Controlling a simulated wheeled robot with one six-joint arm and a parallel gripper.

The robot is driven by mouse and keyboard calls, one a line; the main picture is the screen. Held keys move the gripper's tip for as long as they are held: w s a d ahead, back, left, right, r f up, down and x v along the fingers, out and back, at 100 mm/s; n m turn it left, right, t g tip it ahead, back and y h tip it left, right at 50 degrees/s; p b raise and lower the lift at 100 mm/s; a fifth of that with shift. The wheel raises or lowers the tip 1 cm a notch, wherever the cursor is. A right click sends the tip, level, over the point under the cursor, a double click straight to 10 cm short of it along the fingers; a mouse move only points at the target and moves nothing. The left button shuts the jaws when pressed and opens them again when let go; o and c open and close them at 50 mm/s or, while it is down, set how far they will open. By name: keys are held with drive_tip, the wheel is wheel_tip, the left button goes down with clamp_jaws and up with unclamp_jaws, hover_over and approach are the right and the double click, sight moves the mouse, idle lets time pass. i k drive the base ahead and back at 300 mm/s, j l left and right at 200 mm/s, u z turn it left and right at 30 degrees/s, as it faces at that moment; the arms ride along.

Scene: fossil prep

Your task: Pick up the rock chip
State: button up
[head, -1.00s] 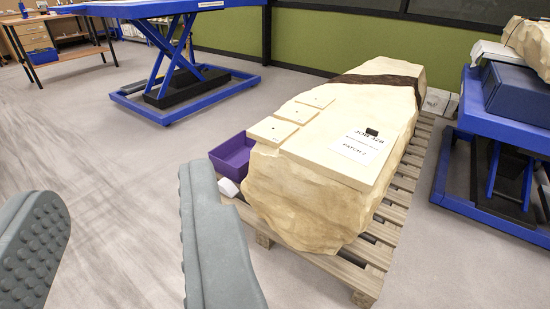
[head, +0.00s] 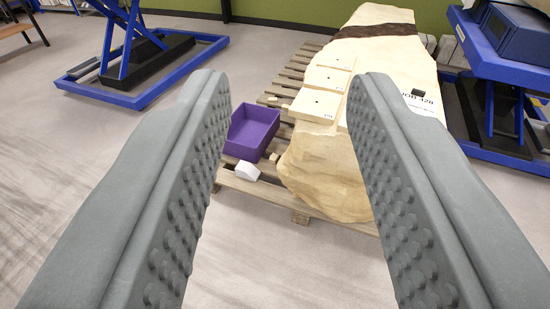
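My gripper (head: 288,85) is open and empty. Its two grey, studded fingers stand wide apart at the left and right of the view. No piece can be named for certain as the rock chip. A small tan piece (head: 274,157) lies on the pallet between the purple tray (head: 262,142) and the big pale rock block (head: 325,165). Other small tan bits (head: 273,99) show behind the tray. A small black piece (head: 416,93) sits on the label on top of the block.
The rock block and purple tray rest on a slatted wooden pallet (head: 240,188). A white wedge-shaped piece (head: 247,170) lies at its front edge. Blue lift tables stand at the back left (head: 135,95) and right (head: 500,140). The floor in front is clear.

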sight(274, 158)
drive_tip(key=j+z, duration=0.1)
drive_tip(key=j, duration=0.3)
drive_tip(key=k+j, duration=0.1)
drive_tip(key=j, duration=0.25)
drive_tip(key=i+j, duration=0.15)
drive_tip(key=i, duration=0.3)
drive_tip(key=i+j, duration=0.15)
drive_tip(key=i, duration=0.3)
drive_tip(key=i+j, duration=0.15)
drive_tip(key=i, duration=0.3)
drive_tip(key=i+j, duration=0.15)
drive_tip(key=i, duration=0.3)
drive_tip(key=i+j, duration=0.15)
drive_tip(key=i, duration=0.3)
